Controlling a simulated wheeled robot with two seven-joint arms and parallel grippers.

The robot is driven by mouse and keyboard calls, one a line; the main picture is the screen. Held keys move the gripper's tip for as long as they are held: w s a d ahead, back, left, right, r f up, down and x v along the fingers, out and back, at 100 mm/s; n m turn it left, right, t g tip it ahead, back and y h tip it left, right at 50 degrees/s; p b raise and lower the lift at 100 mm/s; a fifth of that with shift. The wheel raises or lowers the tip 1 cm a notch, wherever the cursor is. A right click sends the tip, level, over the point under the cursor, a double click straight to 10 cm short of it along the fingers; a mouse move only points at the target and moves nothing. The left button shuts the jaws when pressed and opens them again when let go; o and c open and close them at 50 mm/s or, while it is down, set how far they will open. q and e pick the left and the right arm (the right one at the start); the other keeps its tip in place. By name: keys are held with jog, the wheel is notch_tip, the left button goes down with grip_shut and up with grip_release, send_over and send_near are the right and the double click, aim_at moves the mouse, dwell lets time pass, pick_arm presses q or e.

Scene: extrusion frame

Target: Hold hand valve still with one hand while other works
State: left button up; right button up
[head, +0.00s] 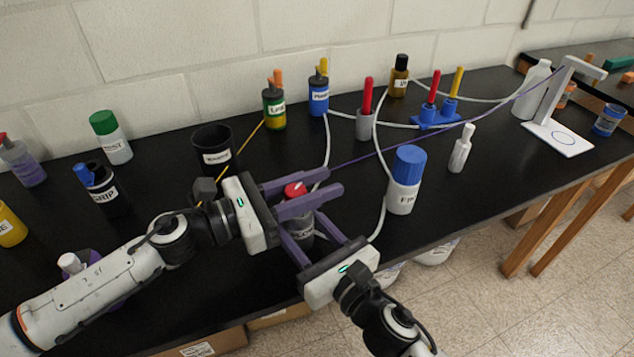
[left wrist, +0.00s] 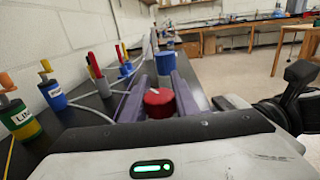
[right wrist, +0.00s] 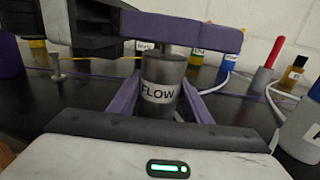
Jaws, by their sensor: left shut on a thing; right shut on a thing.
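The hand valve stands on the black bench, with a red knob (head: 294,190) on top of a grey cylinder body (right wrist: 160,88) labelled FLOW. My left gripper (head: 322,184) reaches in from the left and is shut on the red knob. Its purple fingers lie on both sides of the knob in the left wrist view (left wrist: 158,104). My right gripper (head: 302,222) comes from the front and is shut on the grey body below, its fingers on both sides. In the head view the fingers hide much of the body.
A white bottle with a blue cap (head: 405,180) stands close right of the valve. A black cup (head: 214,150) stands behind left. Bottles and valves with coloured handles line the back, such as the blue one (head: 319,97). White tubing (head: 378,150) crosses nearby. The front right bench is clear.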

aim_at(286, 198)
dwell(0.3)
pick_arm(q)
jog(key=o, duration=1.1)
jog(key=shift+c, duration=0.2)
jog(key=shift+a, duration=0.1)
jog(key=v, duration=0.6)
jog(key=shift+s+a, duration=0.3)
jog(key=shift+a, duration=0.35)
